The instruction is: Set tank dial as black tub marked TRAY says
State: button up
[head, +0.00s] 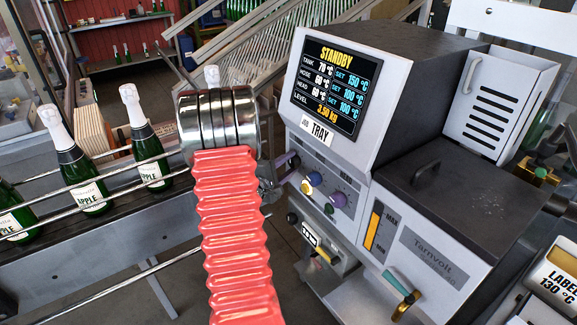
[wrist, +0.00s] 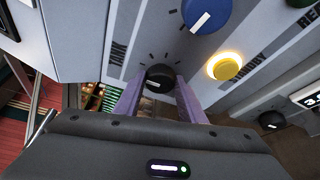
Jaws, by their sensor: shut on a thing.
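My gripper (wrist: 158,88) has purple fingers, shut on a black dial (wrist: 160,77) on the front of the grey machine. In the head view the fingers (head: 287,163) reach the machine's left edge, and the held dial is hidden. The screen (head: 328,86) reads STANDBY, with tank 70 °C and set 150 °C. A JOB plate (head: 317,131) below it reads TRAY. I see no black tub marked TRAY; a tub at the lower right reads LABEL 130 °C (head: 560,284).
Beside the held dial are a blue dial (wrist: 205,14) and a lit yellow button (wrist: 225,66). A purple knob (head: 338,200) is to their right in the head view. Green bottles (head: 88,190) stand on a railed conveyor at left. My red bellows arm covers the middle.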

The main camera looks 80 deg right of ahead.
jog(key=shift+s, duration=0.15)
dwell(0.3)
jog(key=o, duration=1)
jog(key=shift+o, duration=0.2)
jog(key=shift+a, duration=0.1)
jog(key=v, duration=1.3)
jog(key=shift+a, duration=0.3)
jog(key=shift+f, duration=0.1)
